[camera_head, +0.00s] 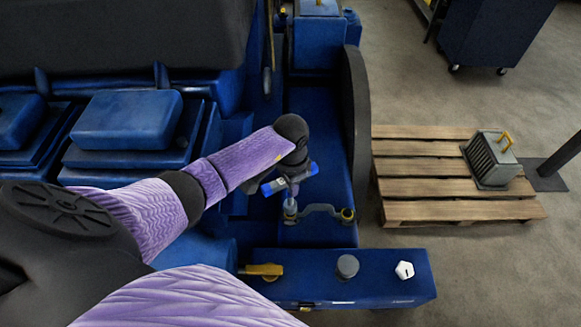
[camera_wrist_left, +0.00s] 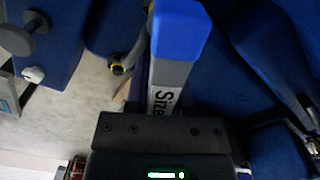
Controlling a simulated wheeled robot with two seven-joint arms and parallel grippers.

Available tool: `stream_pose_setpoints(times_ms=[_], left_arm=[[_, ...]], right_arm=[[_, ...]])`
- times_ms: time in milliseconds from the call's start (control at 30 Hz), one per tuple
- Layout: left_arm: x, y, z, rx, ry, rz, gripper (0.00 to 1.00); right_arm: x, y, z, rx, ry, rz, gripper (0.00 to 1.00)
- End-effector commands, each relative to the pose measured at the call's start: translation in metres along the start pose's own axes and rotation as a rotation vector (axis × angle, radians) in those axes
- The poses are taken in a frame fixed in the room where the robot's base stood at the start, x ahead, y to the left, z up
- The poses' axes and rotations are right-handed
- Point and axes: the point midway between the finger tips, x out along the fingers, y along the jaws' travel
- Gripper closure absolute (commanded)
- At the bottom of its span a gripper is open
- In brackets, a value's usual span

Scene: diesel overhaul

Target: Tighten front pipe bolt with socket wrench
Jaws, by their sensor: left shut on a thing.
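My left gripper (camera_head: 292,178) reaches down over the blue engine and is shut on the socket wrench (camera_head: 275,187). The wrench has blue ends and lies across the jaws, with a shaft pointing down. In the left wrist view the wrench (camera_wrist_left: 179,35) shows a blue end and a grey part marked "Size", held at the dark gripper (camera_wrist_left: 160,125). The grey front pipe (camera_head: 322,208) lies below. The shaft's lower end is at or just above the pipe's left end; I cannot tell whether it sits on the bolt there. A brass-coloured fitting (camera_head: 347,215) is at the pipe's right end. My right gripper is out of view.
A blue box section (camera_head: 390,270) in front carries a grey round cap (camera_head: 347,266), a white knob (camera_head: 404,270) and a yellow handle (camera_head: 262,270). A wooden pallet (camera_head: 430,210) with a grey finned part (camera_head: 491,163) stands right. A dark wheel rim (camera_head: 356,130) rises beside the engine.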

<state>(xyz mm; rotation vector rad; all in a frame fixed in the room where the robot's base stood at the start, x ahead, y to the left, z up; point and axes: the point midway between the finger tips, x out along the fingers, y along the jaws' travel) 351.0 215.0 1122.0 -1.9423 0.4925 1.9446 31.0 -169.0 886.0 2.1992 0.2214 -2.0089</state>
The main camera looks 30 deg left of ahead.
Motion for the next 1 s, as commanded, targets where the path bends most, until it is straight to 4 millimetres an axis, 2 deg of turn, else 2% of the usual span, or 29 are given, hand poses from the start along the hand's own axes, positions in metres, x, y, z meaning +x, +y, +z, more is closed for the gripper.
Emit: stream_pose_setpoints(times_ms=[300, 367, 433, 567, 700, 833, 867, 1000], left_arm=[[0.019, 0.0, 0.0, 0.0, 0.0, 0.0, 1.0], [0.017, 0.0, 0.0, 0.02, 0.001, -0.001, 1.0], [0.017, -0.001, 0.0, 0.158, -0.001, -0.003, 1.0], [0.018, -0.002, 0.0, 0.613, -0.001, -0.006, 1.0], [0.015, 0.0, 0.0, 0.575, 0.001, 0.0, 1.0], [0.017, 0.0, 0.0, 0.562, 0.001, -0.001, 1.0], [0.017, 0.0, 0.0, 0.562, 0.001, -0.001, 0.73], [0.017, 0.0, 0.0, 0.561, 0.001, -0.001, 1.0]], right_arm=[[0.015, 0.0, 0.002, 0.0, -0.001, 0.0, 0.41], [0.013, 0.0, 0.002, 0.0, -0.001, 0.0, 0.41], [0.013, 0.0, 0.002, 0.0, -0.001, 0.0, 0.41], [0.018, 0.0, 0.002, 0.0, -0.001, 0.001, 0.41], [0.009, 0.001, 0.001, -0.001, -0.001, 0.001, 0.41], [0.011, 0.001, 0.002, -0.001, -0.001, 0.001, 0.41], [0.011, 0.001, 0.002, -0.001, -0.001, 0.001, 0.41], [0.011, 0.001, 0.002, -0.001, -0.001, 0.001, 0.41]])
